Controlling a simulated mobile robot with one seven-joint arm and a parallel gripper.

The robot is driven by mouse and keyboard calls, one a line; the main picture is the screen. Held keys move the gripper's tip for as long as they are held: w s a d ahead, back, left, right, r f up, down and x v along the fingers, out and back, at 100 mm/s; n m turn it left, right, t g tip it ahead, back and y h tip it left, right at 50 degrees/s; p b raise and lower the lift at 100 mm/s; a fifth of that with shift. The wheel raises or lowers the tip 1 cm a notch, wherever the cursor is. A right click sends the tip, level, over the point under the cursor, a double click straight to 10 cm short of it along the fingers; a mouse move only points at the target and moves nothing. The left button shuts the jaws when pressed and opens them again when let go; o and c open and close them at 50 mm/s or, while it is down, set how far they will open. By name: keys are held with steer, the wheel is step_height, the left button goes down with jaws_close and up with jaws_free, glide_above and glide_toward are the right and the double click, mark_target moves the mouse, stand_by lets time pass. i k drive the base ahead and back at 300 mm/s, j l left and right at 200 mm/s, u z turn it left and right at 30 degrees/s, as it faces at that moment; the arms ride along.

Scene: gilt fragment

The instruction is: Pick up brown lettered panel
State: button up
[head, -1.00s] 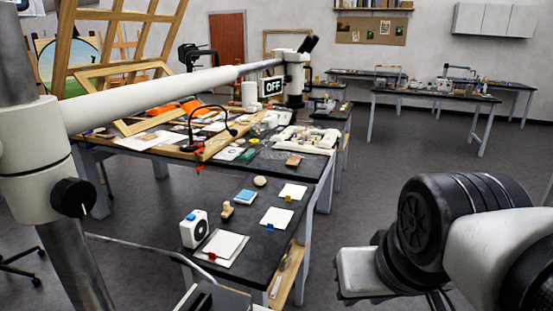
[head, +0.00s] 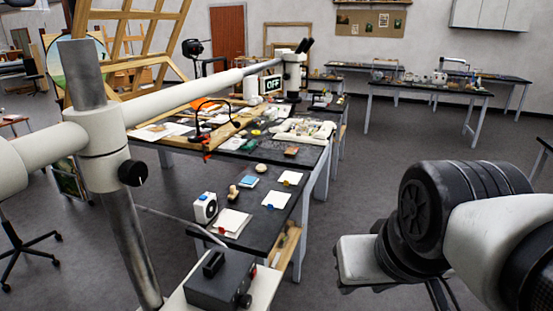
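A small brown flat piece (head: 291,151) lies on the dark table near its right edge, just in front of white trays. It may be the brown lettered panel, but it is too small for me to see any letters. Nothing of mine touches it. My arm shows at the lower right, well apart from the table and in front of the floor. The fingers of my gripper do not show.
A white boom stand with a metal post (head: 133,240) crosses the left foreground. A black box (head: 221,279) stands in front. Paper sheets (head: 231,222), a white boxy device (head: 205,208) and a blue square (head: 248,182) lie on the near table. Floor right of the table is clear.

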mark_target(291, 151)
steer(key=k+u, duration=0.35)
steer(key=k+j+u, duration=0.3)
steer(key=u, duration=0.4)
steer(key=l+u, duration=0.15)
steer(key=u, duration=0.65)
steer(key=l+u, duration=0.1)
steer(key=u, duration=0.3)
steer(key=l, duration=6.9)
